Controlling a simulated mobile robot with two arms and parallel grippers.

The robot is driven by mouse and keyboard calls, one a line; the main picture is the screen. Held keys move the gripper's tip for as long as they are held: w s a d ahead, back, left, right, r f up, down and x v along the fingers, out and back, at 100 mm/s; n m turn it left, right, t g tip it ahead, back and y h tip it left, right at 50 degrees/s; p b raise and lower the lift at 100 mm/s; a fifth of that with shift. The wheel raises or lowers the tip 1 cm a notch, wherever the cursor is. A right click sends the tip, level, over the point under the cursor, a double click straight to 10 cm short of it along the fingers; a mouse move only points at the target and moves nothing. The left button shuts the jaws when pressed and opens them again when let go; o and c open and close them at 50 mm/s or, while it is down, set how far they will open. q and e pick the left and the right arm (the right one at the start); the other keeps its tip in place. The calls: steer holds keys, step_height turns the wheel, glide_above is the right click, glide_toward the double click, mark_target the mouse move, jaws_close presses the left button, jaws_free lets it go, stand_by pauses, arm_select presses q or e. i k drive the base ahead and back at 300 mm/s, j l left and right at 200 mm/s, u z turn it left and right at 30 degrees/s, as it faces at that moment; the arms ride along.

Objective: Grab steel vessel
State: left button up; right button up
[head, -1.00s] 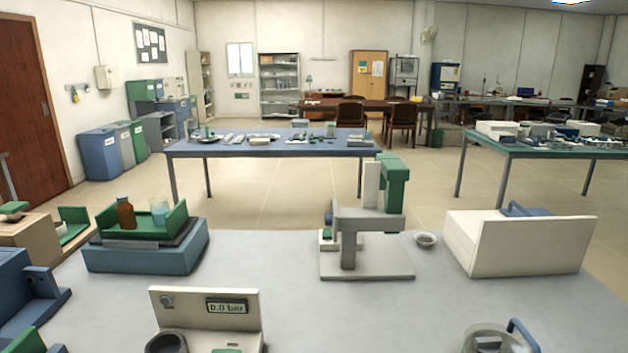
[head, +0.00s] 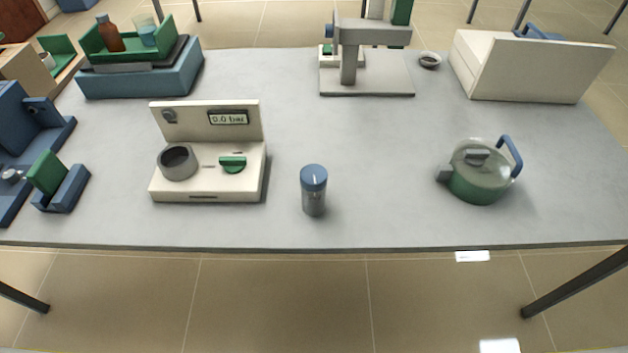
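A small grey metal-looking cylinder with a blue lid (head: 314,200) stands upright near the front edge of the table, and it looks like the steel vessel. To its right is a round, kettle-like pot (head: 480,185) with a clear lid, a green lower body and a blue handle. Neither of my grippers is in view, and nothing touches the cylinder.
A cream device (head: 210,178) with a pressure display and a dark round socket stands left of the cylinder. Blue fixtures (head: 62,190) are at the far left. A grey stand (head: 365,85) and a cream box (head: 525,70) are at the back. The grey tabletop (head: 370,150) around the cylinder is clear.

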mark_target(313, 204)
steer(key=k+u, duration=0.2)
steer(key=u, duration=0.15)
steer(key=k+j+u, duration=0.1)
steer(key=u, duration=0.25)
steer(key=k+j+u, duration=0.15)
steer(key=u, duration=0.15)
steer(key=k, duration=0.1)
